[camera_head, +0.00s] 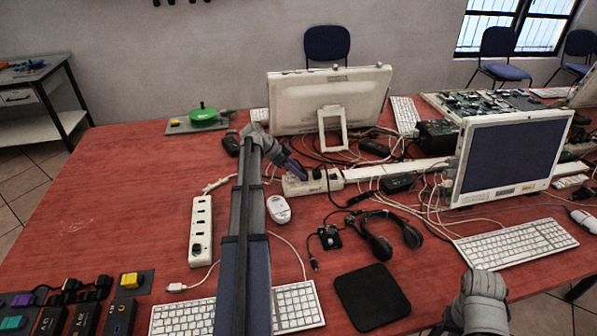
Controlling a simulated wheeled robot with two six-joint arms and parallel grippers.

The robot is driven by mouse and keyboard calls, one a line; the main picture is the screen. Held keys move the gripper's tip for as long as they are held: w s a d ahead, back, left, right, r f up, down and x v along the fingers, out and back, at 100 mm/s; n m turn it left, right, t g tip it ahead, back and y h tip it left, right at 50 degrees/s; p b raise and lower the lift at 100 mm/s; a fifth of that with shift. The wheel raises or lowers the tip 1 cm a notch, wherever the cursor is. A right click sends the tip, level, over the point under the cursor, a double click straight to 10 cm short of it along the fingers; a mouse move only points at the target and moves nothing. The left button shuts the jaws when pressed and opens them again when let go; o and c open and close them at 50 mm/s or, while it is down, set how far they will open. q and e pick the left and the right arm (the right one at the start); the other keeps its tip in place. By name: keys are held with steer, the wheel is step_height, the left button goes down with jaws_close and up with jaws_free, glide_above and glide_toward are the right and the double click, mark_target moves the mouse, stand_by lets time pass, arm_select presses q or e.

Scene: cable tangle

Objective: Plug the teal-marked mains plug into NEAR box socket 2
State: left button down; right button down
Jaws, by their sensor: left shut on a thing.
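My left arm reaches over the table, and its gripper (293,168) points down and right at a white socket box (325,185) on the table's middle. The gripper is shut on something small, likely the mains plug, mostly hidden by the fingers. I cannot make out a teal mark on it. A black plug shape (316,173) shows at the box's top, just beside the fingertips; I cannot tell whether it is seated. A white multi-socket strip (201,225) lies nearer, left of my arm. My right gripper (482,296) is at lower right over the table, fingertips not clear.
Tangled cables (425,205) run around the monitors (328,100) and under the headphones (391,236). A white mouse (278,209), a black pad (371,297) and a keyboard (515,243) lie around.

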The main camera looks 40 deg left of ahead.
arm_select(q)
steer(key=shift+c, duration=1.9)
jaws_free()
steer(key=p+v, duration=0.5)
steer(key=v, duration=0.2)
steer(key=shift+r+p, duration=0.15)
steer(key=shift+p, duration=0.2)
steer(key=shift+s+a+r, duration=0.15)
steer(key=shift+s+a, duration=0.05)
